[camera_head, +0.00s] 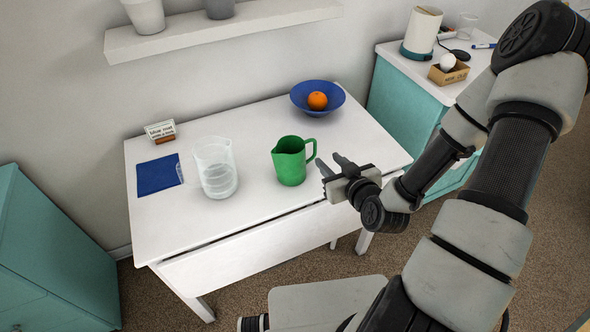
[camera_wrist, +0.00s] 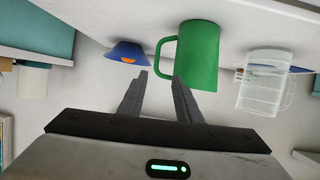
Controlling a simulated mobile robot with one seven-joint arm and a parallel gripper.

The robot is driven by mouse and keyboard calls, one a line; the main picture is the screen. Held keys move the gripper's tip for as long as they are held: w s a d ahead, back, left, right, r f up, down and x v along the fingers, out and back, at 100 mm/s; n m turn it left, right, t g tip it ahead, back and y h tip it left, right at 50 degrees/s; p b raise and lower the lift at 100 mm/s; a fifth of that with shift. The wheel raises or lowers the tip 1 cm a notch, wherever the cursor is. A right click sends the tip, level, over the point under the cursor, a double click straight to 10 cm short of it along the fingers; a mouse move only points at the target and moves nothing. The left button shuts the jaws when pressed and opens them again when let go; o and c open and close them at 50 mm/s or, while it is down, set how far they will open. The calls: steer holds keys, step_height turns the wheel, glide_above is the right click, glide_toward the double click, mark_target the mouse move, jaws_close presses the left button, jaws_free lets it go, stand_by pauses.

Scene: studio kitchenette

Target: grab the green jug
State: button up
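The green jug (camera_head: 290,161) stands upright on the white table (camera_head: 240,213), its handle facing right toward my gripper. My gripper (camera_head: 328,163) is just right of the jug at the table's right part, with its fingers apart and nothing between them. In the wrist view the jug (camera_wrist: 197,56) appears upside down, beyond the fingertips. My gripper (camera_wrist: 158,76) there shows two spread fingers, with the jug's handle near and just beyond the gap. I cannot tell whether a fingertip touches the handle.
A clear measuring jug (camera_head: 215,168) stands left of the green jug. A blue bowl (camera_head: 318,98) with an orange (camera_head: 317,101) is behind. A blue cloth (camera_head: 158,175) and small sign (camera_head: 161,132) lie at left. A wall shelf (camera_head: 222,28) hangs above.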

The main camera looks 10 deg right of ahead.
mark_target(315, 144)
steer(key=b+x, duration=0.3)
steer(key=x, duration=0.1)
steer(key=b+x, duration=0.4)
steer(key=d+b+x, duration=0.1)
steer(key=b+x, duration=0.2)
steer(key=x, duration=0.1)
steer(key=shift+w+a+f, duration=0.1)
steer(key=shift+w+f, duration=0.1)
steer(key=shift+f, duration=0.2)
steer(key=shift+w+a+f, duration=0.1)
steer(key=shift+w+f, duration=0.05)
steer(key=shift+w, duration=0.25)
jaws_close()
